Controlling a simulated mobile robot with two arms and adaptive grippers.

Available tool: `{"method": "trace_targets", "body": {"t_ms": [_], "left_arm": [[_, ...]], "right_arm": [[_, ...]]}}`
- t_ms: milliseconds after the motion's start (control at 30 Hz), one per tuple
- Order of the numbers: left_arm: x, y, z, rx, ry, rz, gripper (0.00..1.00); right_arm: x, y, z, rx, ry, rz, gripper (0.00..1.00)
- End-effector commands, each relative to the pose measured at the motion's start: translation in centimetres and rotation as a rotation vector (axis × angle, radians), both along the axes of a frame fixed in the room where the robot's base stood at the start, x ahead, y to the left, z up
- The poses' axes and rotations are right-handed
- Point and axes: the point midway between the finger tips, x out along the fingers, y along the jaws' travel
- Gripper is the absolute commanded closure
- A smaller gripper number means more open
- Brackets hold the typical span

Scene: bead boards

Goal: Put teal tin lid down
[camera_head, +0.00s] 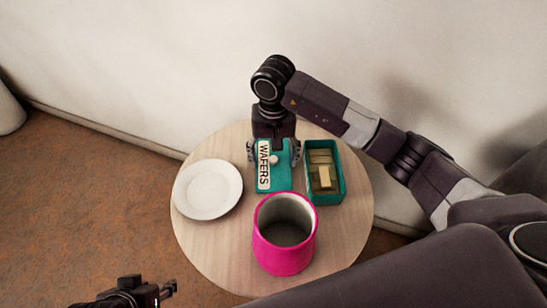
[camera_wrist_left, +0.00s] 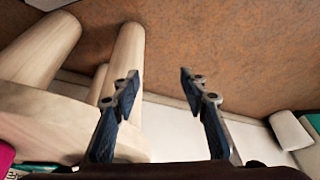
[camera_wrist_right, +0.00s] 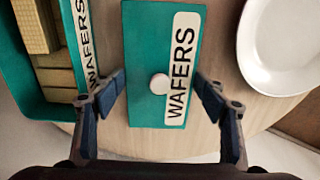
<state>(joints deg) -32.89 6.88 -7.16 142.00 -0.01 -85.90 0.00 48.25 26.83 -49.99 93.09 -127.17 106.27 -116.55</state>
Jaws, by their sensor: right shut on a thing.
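The teal tin lid (camera_head: 279,180) has a white "WAFERS" label and a pale round knob. It is over the round table, between the white plate and the open teal tin (camera_head: 338,185). My right gripper (camera_head: 273,152) is shut on the lid, with its fingers at the lid's two side edges. The right wrist view shows the lid (camera_wrist_right: 143,50) flat between the fingertips (camera_wrist_right: 160,84). I cannot tell whether its underside touches the table. My left gripper (camera_head: 168,290) is low at the left, off the table; its fingers (camera_wrist_left: 158,77) are open and empty.
A white plate (camera_head: 208,189) lies at the table's left. A pink mug-like pot (camera_head: 284,250) stands in front of the lid. The teal tin holds several wafer blocks (camera_head: 324,177). Bare wood of the table (camera_head: 225,245) shows at the front left. A wall is behind.

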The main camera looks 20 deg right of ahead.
Motion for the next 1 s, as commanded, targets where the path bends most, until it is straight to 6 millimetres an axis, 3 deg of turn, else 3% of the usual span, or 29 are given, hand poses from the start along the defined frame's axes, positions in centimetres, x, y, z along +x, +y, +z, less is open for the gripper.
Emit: {"method": "trace_targets", "body": {"t_ms": [167, 200, 333, 700, 800, 1000], "left_arm": [[0.6, -0.2, 0.1, -0.004, -0.023, -0.002, 0.60], [0.7, -0.2, 0.2, -0.005, -0.025, -0.002, 0.60], [0.7, -0.2, 0.2, -0.005, -0.026, -0.002, 0.60], [0.5, -0.2, 0.2, -0.004, -0.014, -0.002, 0.60], [-1.1, 0.2, -0.2, 0.005, 0.048, 0.004, 0.60], [-2.2, 0.5, 0.5, 0.016, 0.086, 0.006, 0.60]], "right_arm": [[0.0, 0.0, -0.1, 0.000, -0.001, 0.000, 0.58], [0.0, 0.0, -0.1, 0.000, 0.000, 0.000, 0.30], [0.0, 0.0, -0.1, 0.000, 0.000, 0.000, 0.17], [0.0, 0.0, 0.1, 0.000, 0.000, 0.000, 0.17], [0.0, 0.0, 0.3, 0.000, 0.001, 0.000, 0.17], [0.2, -0.1, 5.2, -0.002, -0.007, 0.001, 0.17]]}}
